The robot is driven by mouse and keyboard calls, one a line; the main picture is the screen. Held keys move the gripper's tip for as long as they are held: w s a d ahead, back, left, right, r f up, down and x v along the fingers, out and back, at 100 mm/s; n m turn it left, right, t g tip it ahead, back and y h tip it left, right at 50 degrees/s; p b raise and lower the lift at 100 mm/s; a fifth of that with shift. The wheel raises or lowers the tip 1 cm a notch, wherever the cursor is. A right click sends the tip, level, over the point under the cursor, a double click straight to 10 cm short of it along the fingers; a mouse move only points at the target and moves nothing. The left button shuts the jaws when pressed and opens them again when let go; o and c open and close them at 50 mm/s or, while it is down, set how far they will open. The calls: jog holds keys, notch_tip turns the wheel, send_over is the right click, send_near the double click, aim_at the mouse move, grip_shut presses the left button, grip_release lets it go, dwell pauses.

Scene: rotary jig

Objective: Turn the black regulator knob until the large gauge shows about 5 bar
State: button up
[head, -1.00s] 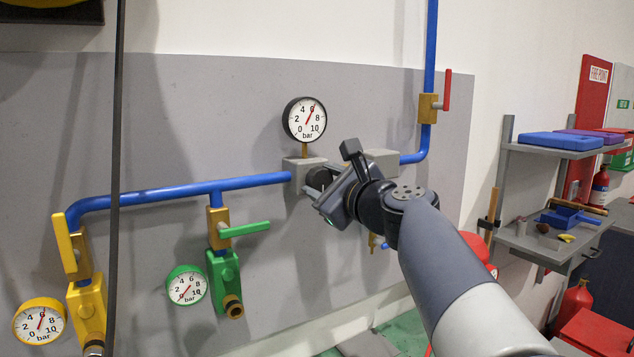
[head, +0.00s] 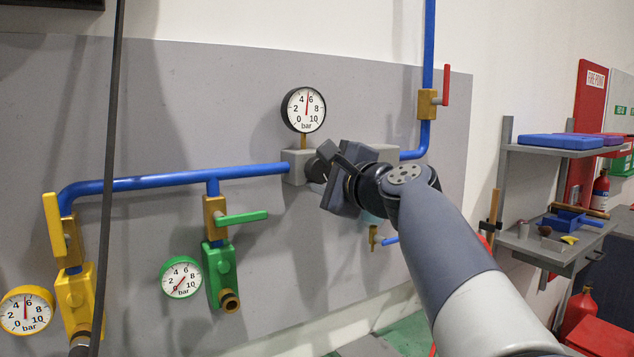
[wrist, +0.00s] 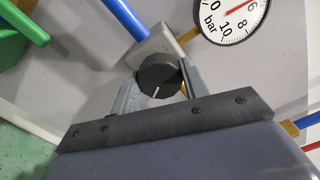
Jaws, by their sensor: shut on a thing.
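The black regulator knob (wrist: 158,76) is between the two fingers of my gripper (wrist: 160,88) in the wrist view, one finger on each side. A white line on its face points down toward me. In the head view the knob (head: 316,170) is partly hidden by my gripper (head: 328,166), which is shut on it. The large gauge (head: 304,110) stands above the regulator body (head: 294,163). Its red needle points almost straight up between 4 and 6, at about 5 bar. It shows in part in the wrist view (wrist: 229,18).
A blue pipe (head: 150,182) runs left to a yellow valve and a green valve. The yellow gauge (head: 27,310) also reads about 5; the green gauge (head: 181,278) has its needle low. A red-handled valve (head: 428,103) is at upper right. A shelf (head: 545,150) stands further right.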

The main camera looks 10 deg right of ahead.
jog(key=shift+f+n+b, duration=0.1)
jog(key=shift+n+b, duration=0.25)
jog(key=shift+n, duration=0.25)
jog(key=o, duration=1)
jog(key=shift+c, duration=0.2)
jog(key=b+v, duration=0.2)
jog(key=v, duration=0.8)
jog(key=shift+s, duration=0.4)
jog(key=shift+w, duration=0.15)
jog(key=p+x, duration=0.2)
jog(key=x, duration=0.8)
jog(key=shift+w, duration=0.35)
